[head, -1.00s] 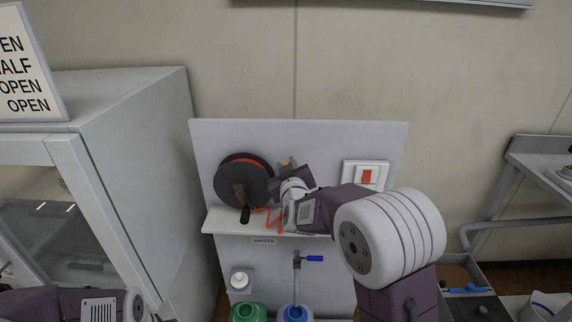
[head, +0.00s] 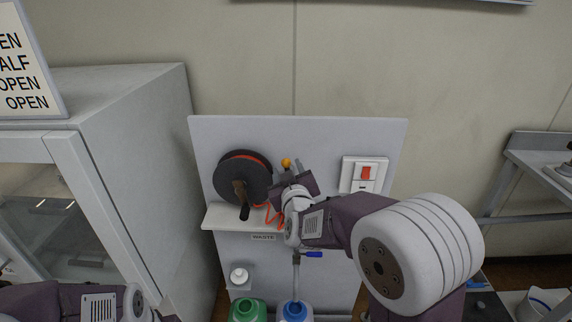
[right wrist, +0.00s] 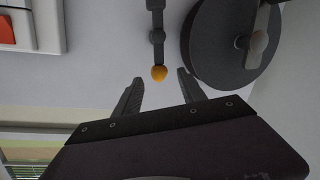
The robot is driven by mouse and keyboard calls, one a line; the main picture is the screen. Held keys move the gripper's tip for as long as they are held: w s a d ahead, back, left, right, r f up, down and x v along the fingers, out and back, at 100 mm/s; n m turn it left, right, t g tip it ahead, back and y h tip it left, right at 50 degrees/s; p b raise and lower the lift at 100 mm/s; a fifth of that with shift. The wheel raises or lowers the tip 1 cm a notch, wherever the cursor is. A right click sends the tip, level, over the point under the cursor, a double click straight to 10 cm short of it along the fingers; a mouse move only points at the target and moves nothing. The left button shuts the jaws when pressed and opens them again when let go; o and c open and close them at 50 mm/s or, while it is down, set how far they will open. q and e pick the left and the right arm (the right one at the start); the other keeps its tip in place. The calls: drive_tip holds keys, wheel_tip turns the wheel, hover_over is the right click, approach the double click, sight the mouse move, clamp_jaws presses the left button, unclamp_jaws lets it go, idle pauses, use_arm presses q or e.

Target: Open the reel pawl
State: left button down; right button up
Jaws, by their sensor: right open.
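The reel (head: 244,178) is a dark drum with an orange line, mounted on the grey panel; it also shows in the right wrist view (right wrist: 215,45). The reel pawl is a short dark lever (right wrist: 157,35) with an orange ball knob (right wrist: 159,73) at its end. In the head view the knob (head: 286,162) is right of the reel. My right gripper (right wrist: 159,77) is open and empty, its fingertips on either side of the knob's line and close to it. I cannot tell whether they touch it. My left gripper is out of view; only my left arm shows at bottom left.
A white plate with a red rocker switch (head: 366,173) is right of the pawl. A white shelf (head: 222,217) juts out below the reel. Green (head: 246,312) and blue-topped (head: 295,311) containers stand below. A large grey cabinet (head: 130,130) is on the left.

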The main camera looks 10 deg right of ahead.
drive_tip(key=s, duration=0.4)
drive_tip(key=shift+a+r, duration=0.2)
drive_tip(key=shift+a, duration=0.05)
drive_tip(key=shift+d, duration=0.1)
drive_tip(key=s+d+f+g+y, duration=0.1)
drive_tip(key=s+f+g, duration=0.2)
drive_tip(key=f, duration=0.4)
drive_tip(key=s+d+f+g, duration=0.2)
drive_tip(key=s+f+g, duration=0.1)
drive_tip(key=f, duration=0.3)
drive_tip(key=s+a+f+m+g+y, duration=0.1)
drive_tip(key=s+f+g, duration=0.35)
drive_tip(key=s, duration=0.35)
drive_tip(key=s+f+m+g, duration=0.1)
drive_tip(key=s+f+g, duration=0.35)
drive_tip(key=s, duration=0.45)
wheel_tip(320, 180, up, 13)
drive_tip(key=m+p, duration=0.1)
drive_tip(key=p, duration=1.3)
drive_tip(key=shift+s+a, duration=0.15)
drive_tip(key=shift+s, duration=0.3)
